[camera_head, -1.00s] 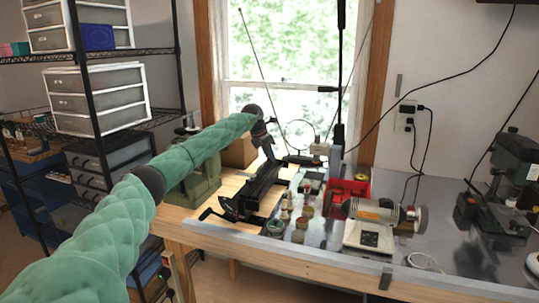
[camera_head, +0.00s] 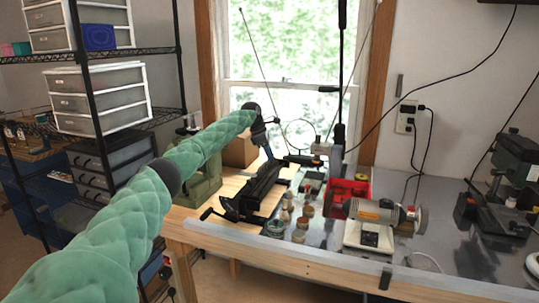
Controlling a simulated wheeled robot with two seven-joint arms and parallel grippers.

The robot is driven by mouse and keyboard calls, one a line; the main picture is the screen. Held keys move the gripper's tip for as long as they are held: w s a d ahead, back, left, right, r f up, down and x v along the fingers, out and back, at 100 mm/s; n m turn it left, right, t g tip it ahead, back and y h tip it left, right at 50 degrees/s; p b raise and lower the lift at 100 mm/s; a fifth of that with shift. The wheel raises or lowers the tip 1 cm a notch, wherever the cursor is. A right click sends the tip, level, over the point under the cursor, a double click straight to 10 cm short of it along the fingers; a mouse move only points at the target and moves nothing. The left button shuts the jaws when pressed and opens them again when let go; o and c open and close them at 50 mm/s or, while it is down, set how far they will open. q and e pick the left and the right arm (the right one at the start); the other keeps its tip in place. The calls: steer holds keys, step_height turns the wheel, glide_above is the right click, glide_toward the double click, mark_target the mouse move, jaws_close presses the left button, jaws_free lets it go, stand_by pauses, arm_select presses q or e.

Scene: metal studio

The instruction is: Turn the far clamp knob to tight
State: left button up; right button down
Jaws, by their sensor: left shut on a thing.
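A long black clamp (camera_head: 264,190) lies on the wooden left part of the bench, with a black handle (camera_head: 208,213) at its near end. My left arm reaches in over the bench from the left. My left gripper (camera_head: 269,153) points down at the far end of the clamp. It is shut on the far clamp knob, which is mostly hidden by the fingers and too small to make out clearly. A black handle-like part (camera_head: 300,161) sticks out to the right there. My right gripper is not in view.
A red bin (camera_head: 358,188), a grey grinder-like machine (camera_head: 376,218) and several small jars stand right of the clamp. A green machine (camera_head: 205,183) stands to its left, near my arm. A wire shelf with drawers (camera_head: 98,103) stands at the left.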

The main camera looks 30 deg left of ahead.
arm_select(q)
steer(key=shift+r, duration=0.1)
steer(key=o, duration=1)
steer(key=shift+c, duration=0.2)
steer(key=b+v, duration=0.2)
steer(key=v, duration=0.5)
steer(key=shift+a+r, duration=0.15)
steer(key=shift+r, duration=0.2)
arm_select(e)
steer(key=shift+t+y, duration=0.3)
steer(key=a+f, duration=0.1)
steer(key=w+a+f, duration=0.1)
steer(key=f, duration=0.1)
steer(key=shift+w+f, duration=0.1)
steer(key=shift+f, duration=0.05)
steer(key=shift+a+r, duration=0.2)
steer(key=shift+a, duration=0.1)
